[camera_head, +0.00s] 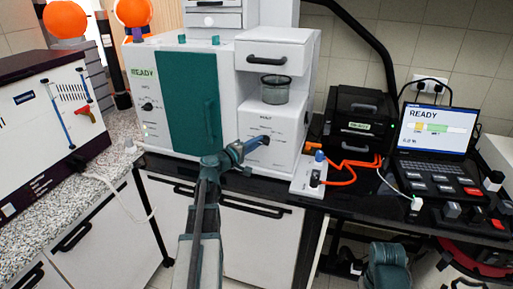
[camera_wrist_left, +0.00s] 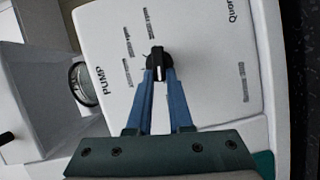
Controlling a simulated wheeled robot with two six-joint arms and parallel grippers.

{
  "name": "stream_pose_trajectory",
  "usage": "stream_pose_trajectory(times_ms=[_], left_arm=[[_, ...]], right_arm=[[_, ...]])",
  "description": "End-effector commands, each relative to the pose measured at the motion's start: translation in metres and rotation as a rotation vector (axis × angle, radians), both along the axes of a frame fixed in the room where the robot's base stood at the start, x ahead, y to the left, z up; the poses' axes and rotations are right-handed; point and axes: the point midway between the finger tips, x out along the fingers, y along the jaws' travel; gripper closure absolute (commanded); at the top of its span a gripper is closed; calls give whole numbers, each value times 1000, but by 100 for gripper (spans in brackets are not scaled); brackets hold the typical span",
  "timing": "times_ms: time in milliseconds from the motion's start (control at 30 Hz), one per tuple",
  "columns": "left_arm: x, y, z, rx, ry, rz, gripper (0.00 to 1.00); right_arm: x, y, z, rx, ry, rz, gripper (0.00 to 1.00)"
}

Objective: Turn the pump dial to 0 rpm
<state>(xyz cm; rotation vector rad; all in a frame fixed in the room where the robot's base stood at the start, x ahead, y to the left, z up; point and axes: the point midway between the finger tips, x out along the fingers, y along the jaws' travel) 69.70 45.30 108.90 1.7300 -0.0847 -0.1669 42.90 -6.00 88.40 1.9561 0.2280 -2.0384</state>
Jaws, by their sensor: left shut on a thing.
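The pump dial (camera_wrist_left: 158,58) is a small black knob with a white pointer line, on a white panel marked PUMP (camera_wrist_left: 110,50). My left gripper (camera_wrist_left: 158,76) has its two blue fingers closed on the sides of the dial. Small labels stand around the dial, too blurred to read. In the head view my left gripper (camera_head: 259,142) reaches the front of the white pump housing (camera_head: 285,123), and its fingers largely hide the dial. My right gripper is not in view; only a teal part of my right arm shows at the bottom right.
A glass beaker (camera_head: 275,89) stands in the recess above the dial. To the right are a white block with orange cables (camera_head: 342,174), a black box (camera_head: 358,121) and a laptop (camera_head: 436,130).

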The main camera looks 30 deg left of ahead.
Motion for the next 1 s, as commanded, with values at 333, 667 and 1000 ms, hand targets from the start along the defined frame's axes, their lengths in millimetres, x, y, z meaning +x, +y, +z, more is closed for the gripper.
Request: stream_pose_trajectory(times_ms=[333,667,1000], left_arm=[[2,-1,-4,-149,-36,-3,100],[3,0,-3,-185,-44,-3,100],[3,0,-3,-186,-45,-2,74]], right_arm=[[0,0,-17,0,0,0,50],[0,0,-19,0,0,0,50],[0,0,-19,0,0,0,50]])
